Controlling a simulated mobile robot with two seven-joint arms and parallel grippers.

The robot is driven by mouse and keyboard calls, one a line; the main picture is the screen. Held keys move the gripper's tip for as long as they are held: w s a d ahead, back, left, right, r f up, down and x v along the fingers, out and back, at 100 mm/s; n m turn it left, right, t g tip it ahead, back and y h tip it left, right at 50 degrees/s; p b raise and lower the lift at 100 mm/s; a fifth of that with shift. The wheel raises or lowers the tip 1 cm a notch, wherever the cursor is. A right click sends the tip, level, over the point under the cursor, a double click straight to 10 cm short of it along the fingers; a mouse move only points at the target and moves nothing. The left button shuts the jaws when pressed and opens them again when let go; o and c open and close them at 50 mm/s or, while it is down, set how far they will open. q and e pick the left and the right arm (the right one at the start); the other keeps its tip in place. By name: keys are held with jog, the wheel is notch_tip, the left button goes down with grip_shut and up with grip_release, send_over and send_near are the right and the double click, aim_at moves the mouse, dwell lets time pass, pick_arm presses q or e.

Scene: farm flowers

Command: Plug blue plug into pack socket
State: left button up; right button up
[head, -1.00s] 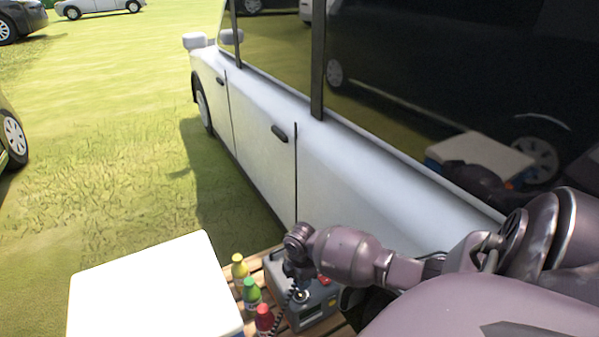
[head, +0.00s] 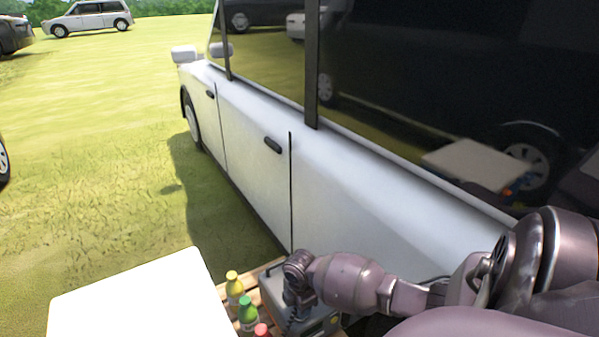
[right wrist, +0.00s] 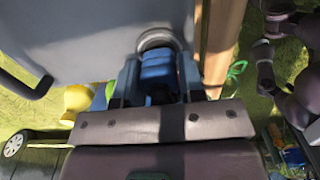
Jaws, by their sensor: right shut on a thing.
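The blue plug (right wrist: 160,72) is in the right wrist view, between the two fingers of my right gripper (right wrist: 160,85), which is shut on it. Its far end meets the round grey socket ring (right wrist: 156,38) on the grey pack (right wrist: 85,25); I cannot tell how deep it sits. In the head view the pack (head: 325,318) stands on a wooden slatted surface (head: 262,272), low in the picture. My right gripper (head: 297,312) is over the pack, and the plug is hidden there. My left gripper is not in view.
Bottles with yellow (head: 232,285), green (head: 247,312) and red (head: 262,331) tops stand left of the pack. A white box top (head: 140,305) is further left. A white car (head: 250,150) stands close behind. Grass is open at left.

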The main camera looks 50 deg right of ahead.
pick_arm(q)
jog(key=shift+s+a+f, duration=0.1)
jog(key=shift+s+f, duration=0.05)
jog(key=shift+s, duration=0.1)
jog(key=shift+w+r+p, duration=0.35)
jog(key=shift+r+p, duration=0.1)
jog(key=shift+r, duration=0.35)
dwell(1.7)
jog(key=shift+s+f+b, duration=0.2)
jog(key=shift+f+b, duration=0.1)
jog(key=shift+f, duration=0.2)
pick_arm(e)
jog(key=shift+f, duration=0.65)
jog(key=o, duration=1)
jog(key=shift+c, duration=0.2)
notch_tip(320, 180, up, 10)
jog(key=p, duration=0.6)
jog(key=shift+w+f, duration=0.1)
jog(key=shift+f, duration=0.1)
jog(key=shift+r+p, duration=0.65)
jog(key=shift+p, duration=0.15)
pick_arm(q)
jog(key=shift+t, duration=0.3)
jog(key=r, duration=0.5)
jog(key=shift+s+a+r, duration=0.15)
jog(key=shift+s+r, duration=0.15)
